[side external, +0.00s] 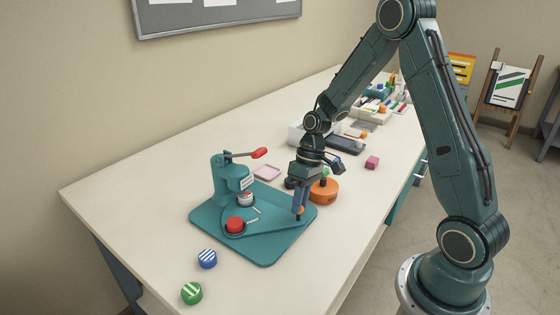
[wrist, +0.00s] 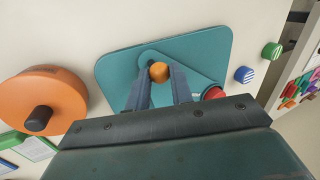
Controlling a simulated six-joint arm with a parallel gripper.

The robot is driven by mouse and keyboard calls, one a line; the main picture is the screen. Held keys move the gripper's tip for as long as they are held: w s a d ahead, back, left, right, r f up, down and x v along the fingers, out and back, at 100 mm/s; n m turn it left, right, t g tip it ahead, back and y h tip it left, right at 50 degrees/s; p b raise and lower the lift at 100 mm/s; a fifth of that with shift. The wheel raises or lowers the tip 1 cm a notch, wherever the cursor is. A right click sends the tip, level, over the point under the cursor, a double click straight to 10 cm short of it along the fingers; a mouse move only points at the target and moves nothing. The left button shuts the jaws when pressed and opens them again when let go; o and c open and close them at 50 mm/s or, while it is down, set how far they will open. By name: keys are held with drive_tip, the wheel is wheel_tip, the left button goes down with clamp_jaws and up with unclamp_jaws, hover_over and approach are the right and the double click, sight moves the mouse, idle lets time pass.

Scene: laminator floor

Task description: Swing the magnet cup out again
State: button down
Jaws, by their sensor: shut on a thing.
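A teal button press (side external: 228,176) with a red-tipped lever (side external: 258,153) stands on a teal base plate (side external: 262,256). On its swing plate (side external: 262,219), a pale metal cup (side external: 246,199) sits under the press head, and a red-topped cup (side external: 235,226) sits out in front. The red top shows partly in the wrist view (wrist: 214,93). I cannot tell which is the magnet cup. My gripper (side external: 299,212) points down at the plate's right end, shut on an orange knob (wrist: 159,71) there, with one finger on each side.
An orange disc with a dark knob (side external: 325,194) stands close behind my gripper. A blue striped button (side external: 207,259) and a green striped button (side external: 191,293) lie in front. A pink tray (side external: 267,173) and a pink cube (side external: 372,162) lie farther back. The front right tabletop is clear.

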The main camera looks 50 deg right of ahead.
drive_tip(key=shift+s+a+m+t, duration=0.25)
drive_tip(key=shift+a+m, duration=0.2)
drive_tip(key=shift+m, duration=0.15)
drive_tip(key=shift+s+a+m+t, duration=0.25)
drive_tip(key=shift+a+m, duration=0.2)
drive_tip(key=shift+m, duration=0.15)
drive_tip(key=shift+s+a+m+t, duration=0.15)
drive_tip(key=shift+a+m+t, duration=0.25)
drive_tip(key=shift+a+m, duration=0.7)
drive_tip(key=shift+a+m+t+h, duration=0.3)
drive_tip(key=shift+a+m, duration=0.4)
drive_tip(key=shift+m, duration=0.35)
drive_tip(key=shift+a+m+t+h, duration=0.25)
drive_tip(key=shift+a+m, duration=0.45)
drive_tip(key=shift+m, duration=0.35)
drive_tip(key=shift+w+a+m+t+h, duration=0.15)
drive_tip(key=shift+w+a+m+t, duration=0.1)
drive_tip(key=shift+a+m, duration=0.4)
drive_tip(key=shift+w+a+m+t+h, duration=0.1)
drive_tip(key=shift+w+a+m+t, duration=0.1)
drive_tip(key=shift+a+m, duration=0.45)
drive_tip(key=shift+w+a+r+m+h, duration=0.1)
drive_tip(key=shift+w+a+m+h, duration=0.3)
drive_tip(key=shift+m, duration=0.7)
drive_tip(key=shift+a, duration=0.15)
drive_tip(key=c, duration=1.3)
unclamp_jaws()
drive_tip(key=shift+o, duration=0.3)
drive_tip(key=shift+r, duration=0.1)
